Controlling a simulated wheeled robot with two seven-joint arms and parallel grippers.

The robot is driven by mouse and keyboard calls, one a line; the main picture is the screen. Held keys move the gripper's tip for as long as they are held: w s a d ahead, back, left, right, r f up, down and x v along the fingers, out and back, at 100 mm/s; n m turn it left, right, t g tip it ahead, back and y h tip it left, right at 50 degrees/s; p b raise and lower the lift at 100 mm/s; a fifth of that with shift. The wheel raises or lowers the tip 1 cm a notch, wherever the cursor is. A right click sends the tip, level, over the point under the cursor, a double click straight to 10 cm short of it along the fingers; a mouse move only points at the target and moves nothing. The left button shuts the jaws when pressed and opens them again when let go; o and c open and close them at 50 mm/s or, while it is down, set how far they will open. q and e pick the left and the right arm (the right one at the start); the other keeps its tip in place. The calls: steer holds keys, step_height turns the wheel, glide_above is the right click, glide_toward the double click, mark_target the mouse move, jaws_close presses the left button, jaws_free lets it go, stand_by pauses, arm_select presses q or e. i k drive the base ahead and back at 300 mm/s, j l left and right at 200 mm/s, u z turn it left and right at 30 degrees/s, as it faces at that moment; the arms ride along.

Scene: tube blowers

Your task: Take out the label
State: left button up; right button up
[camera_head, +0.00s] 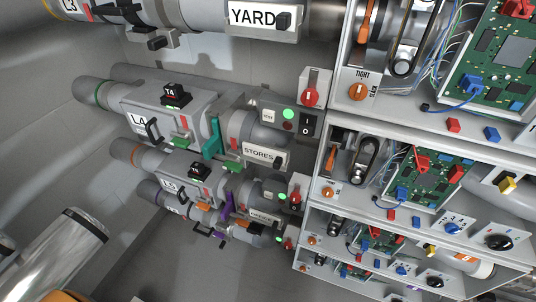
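Several tube units carry white name labels. The YARD label (252,16) sits on the top unit, with a black knob at its right end. The STORES label (259,153) sits on the middle unit, also with a dark knob at its right end. A third label (262,216) sits on the lower unit, too small to read surely. Neither of my grippers is in view.
A grey shelf rack (318,190) fills the right side, with green circuit boards (433,170), belts, knobs and coloured blocks. A teal lever (212,140) stands up on the middle unit. The lower middle floor looks clear.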

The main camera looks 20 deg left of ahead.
mark_target(278, 159)
steer(key=i+l+u, duration=0.2)
steer(key=l+u, duration=0.25)
steer(key=l, duration=0.55)
steer(key=l+u, duration=0.4)
steer(key=l, duration=0.6)
steer(key=l+u, duration=0.45)
steer(key=l, duration=0.6)
steer(key=k, duration=0.05)
